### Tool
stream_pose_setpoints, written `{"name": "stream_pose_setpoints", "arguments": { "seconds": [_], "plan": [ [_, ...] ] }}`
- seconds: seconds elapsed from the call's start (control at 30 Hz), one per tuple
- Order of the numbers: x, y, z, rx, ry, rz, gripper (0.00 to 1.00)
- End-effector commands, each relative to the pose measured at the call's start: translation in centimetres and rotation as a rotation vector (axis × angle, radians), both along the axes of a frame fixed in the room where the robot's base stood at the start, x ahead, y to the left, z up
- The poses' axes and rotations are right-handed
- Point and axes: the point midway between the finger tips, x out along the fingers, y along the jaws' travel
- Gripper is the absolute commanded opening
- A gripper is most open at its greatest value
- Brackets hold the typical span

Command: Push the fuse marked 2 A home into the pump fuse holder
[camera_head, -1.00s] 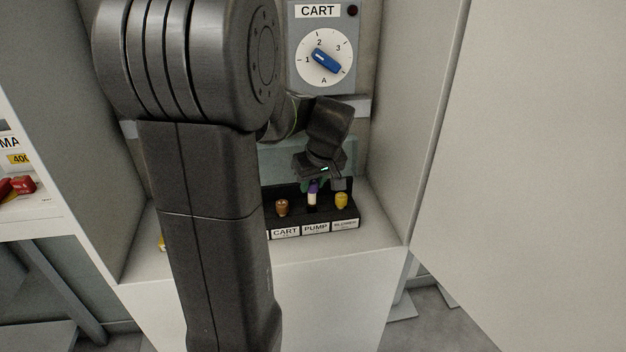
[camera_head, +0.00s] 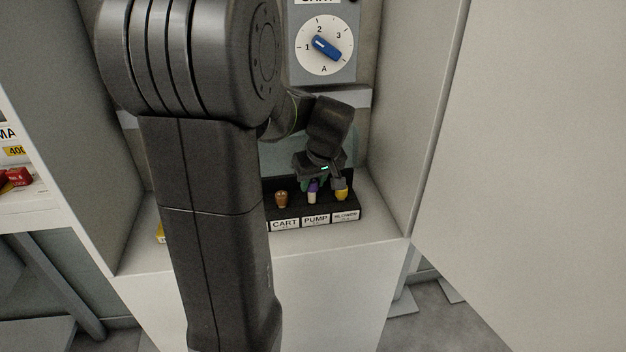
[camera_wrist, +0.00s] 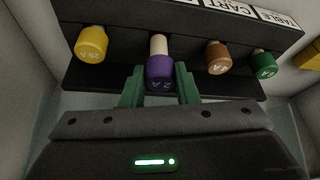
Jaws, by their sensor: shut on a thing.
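My gripper (camera_wrist: 160,84) has its green fingers on either side of the purple cap of the fuse marked 2 A (camera_wrist: 159,69), shut on it. The fuse's pale body shows between the cap and the black holder block, so the cap stands clear of the block. In the head view the purple and white fuse (camera_head: 312,196) is upright above the PUMP label (camera_head: 316,220), in line with the pump holder (camera_head: 313,209). Whether its lower end is inside the socket is hidden. My gripper (camera_head: 314,184) reaches down from above, partly covering the cap.
A brown fuse (camera_head: 281,199) stands at CART, and a yellow fuse (camera_head: 341,195) at BLOWER, close beside my gripper. The wrist view also shows a green fuse (camera_wrist: 263,64). A blue dial (camera_head: 325,47) is on the back wall. Cabinet side walls enclose the space.

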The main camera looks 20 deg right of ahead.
Motion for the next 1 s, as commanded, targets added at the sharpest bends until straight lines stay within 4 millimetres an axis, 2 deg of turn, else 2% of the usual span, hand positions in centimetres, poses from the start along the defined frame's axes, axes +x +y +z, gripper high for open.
{"name": "stream_pose_setpoints", "arguments": {
  "seconds": [0.67, 0.7, 0.8, 1.0],
  "plan": [
    [0.0, 0.0, -2.9, 0.000, 0.000, 0.000, 0.05],
    [0.0, 0.0, -2.8, 0.000, 0.000, 0.000, 0.31],
    [0.0, 0.0, -2.7, 0.000, 0.000, 0.000, 0.51],
    [0.0, 0.0, -2.7, 0.000, 0.000, 0.000, 0.53]
  ]
}}
